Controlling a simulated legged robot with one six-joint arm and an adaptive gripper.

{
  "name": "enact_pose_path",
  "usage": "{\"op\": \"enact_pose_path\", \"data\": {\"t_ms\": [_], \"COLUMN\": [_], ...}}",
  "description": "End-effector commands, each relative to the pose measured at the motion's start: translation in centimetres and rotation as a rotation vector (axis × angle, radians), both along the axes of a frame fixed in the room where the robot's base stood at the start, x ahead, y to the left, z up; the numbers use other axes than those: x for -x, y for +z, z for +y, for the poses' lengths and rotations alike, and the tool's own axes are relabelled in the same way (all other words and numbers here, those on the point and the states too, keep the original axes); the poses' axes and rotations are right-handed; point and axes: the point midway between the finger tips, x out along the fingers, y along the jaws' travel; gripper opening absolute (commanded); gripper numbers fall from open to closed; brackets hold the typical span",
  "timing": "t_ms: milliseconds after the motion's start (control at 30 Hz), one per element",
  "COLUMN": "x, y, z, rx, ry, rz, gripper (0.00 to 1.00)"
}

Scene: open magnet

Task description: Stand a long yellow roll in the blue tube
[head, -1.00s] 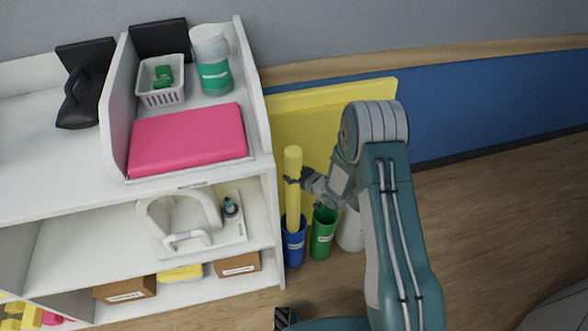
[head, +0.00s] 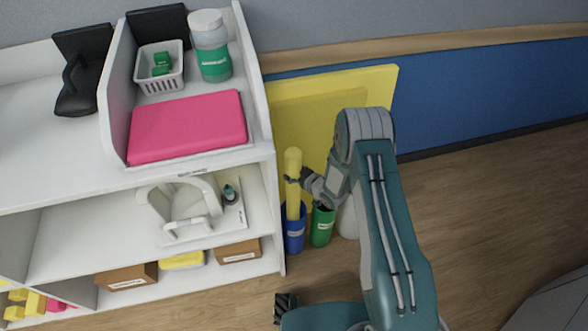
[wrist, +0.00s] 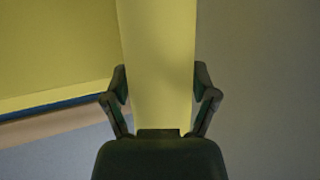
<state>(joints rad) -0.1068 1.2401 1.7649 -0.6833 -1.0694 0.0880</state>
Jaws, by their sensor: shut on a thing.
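The long yellow roll (head: 292,174) stands upright in the head view, its lower end inside the blue tube (head: 294,236). How deep it reaches in the tube is hidden by the tube's wall. My gripper (head: 293,181) is shut on the upper part of the roll, coming from the right. In the wrist view the roll (wrist: 157,65) runs between the two fingers of my gripper (wrist: 161,88), one finger on each side.
A green tube (head: 321,226) stands close right of the blue tube, with a white one (head: 347,222) beyond it. The white shelf unit (head: 268,215) is close on the left. Yellow panels (head: 345,88) lean behind. The wooden floor (head: 480,230) at right is clear.

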Motion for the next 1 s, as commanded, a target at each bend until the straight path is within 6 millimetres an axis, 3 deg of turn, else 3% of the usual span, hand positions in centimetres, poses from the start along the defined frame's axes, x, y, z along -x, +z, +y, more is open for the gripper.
{"op": "enact_pose_path", "data": {"t_ms": [1000], "x": [0.0], "y": [-7.0], "z": [0.0], "rx": [-0.001], "ry": [0.0], "rz": [0.001], "gripper": [0.25]}}
